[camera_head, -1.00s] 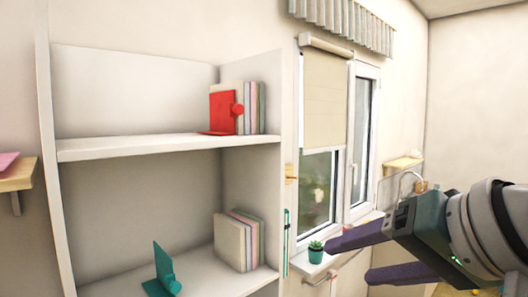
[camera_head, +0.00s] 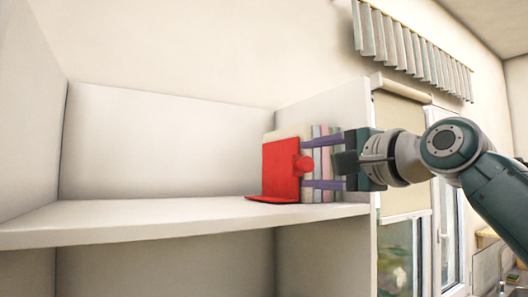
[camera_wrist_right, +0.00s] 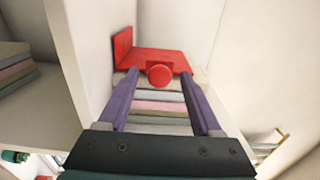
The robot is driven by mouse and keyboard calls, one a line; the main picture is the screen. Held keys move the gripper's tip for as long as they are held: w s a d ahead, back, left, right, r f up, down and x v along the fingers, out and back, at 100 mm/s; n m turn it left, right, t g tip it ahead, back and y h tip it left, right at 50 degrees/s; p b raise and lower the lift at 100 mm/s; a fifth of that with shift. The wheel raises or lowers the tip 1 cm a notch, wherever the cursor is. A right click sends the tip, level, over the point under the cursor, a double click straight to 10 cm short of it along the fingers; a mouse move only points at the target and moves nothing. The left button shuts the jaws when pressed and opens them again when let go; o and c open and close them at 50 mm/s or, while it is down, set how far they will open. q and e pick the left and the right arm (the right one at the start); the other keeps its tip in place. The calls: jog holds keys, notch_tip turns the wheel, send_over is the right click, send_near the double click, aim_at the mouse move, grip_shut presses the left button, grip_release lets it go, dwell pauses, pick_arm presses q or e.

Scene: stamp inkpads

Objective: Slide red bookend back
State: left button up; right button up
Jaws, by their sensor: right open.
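The red bookend (camera_head: 281,170) stands upright on the upper shelf board (camera_head: 140,222), in front of a row of books (camera_head: 318,190) at the shelf's right side. Its round red knob (camera_head: 304,163) sticks out; it also shows in the right wrist view (camera_wrist_right: 160,75). My right gripper (camera_head: 308,163) is open, its purple fingers pointing left at the bookend. In the wrist view the right gripper's fingertips (camera_wrist_right: 164,70) lie on either side of the knob, apart from it. My left gripper is out of view.
The upper shelf left of the bookend is empty. The shelf's right side wall (camera_head: 352,105) stands behind the books. More books (camera_wrist_right: 15,68) sit in the lower compartment. A window with a blind (camera_head: 400,170) is at the right.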

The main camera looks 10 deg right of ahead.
jog(key=shift+p+x, duration=0.3)
jog(key=shift+x, duration=0.8)
jog(key=shift+c, duration=0.2)
grip_shut()
dwell(0.5)
